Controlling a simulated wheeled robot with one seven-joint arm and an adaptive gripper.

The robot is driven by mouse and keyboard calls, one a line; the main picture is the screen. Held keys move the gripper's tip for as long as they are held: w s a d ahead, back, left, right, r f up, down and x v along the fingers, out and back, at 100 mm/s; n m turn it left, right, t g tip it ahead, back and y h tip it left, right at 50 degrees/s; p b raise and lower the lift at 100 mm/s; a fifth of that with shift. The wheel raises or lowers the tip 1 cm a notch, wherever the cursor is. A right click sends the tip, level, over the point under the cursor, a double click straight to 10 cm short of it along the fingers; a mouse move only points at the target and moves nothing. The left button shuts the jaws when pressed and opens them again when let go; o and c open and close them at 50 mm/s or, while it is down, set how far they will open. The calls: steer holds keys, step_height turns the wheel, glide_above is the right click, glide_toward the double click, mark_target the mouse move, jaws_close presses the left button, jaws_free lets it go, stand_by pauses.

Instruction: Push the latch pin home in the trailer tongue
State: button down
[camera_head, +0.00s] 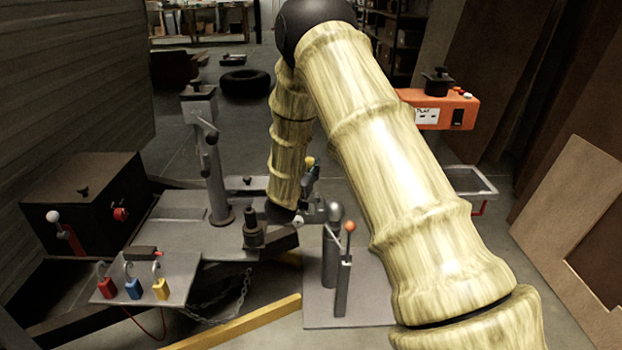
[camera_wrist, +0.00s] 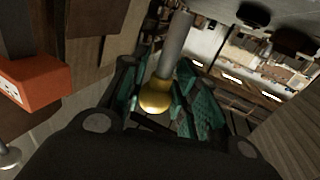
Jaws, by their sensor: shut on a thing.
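My gripper (camera_wrist: 170,86) has green ribbed finger pads and is shut on the latch pin. The pin has a brass ball knob (camera_wrist: 156,97) and a grey round shaft (camera_wrist: 176,46) that runs away between the fingers. In the head view the knob is a small yellow spot (camera_head: 310,161) behind my arm. My gripper (camera_head: 309,182) is mostly hidden there, just above the grey metal fittings of the trailer tongue (camera_head: 316,211). I cannot tell whether the pin's far end is in its hole.
A lever with an orange knob (camera_head: 350,227) stands at the front. A jack post (camera_head: 215,170) and a black box (camera_head: 85,200) stand left. Coloured padlocks (camera_head: 132,288) hang on a plate. An orange control box (camera_head: 440,108) is right of my arm.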

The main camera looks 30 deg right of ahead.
steer(key=shift+d, duration=0.35)
steer(key=shift+a+p, duration=0.1)
steer(key=shift+p, duration=0.25)
steer(key=shift+f+b, duration=1.15)
steer(key=shift+f, duration=1.8)
steer(key=shift+p, duration=0.7)
steer(key=shift+f+b, duration=1.05)
steer(key=shift+f, duration=1.5)
stand_by(0.4)
steer(key=c, duration=1)
jaws_free()
steer(key=shift+f, duration=0.1)
steer(key=shift+s+a, duration=0.1)
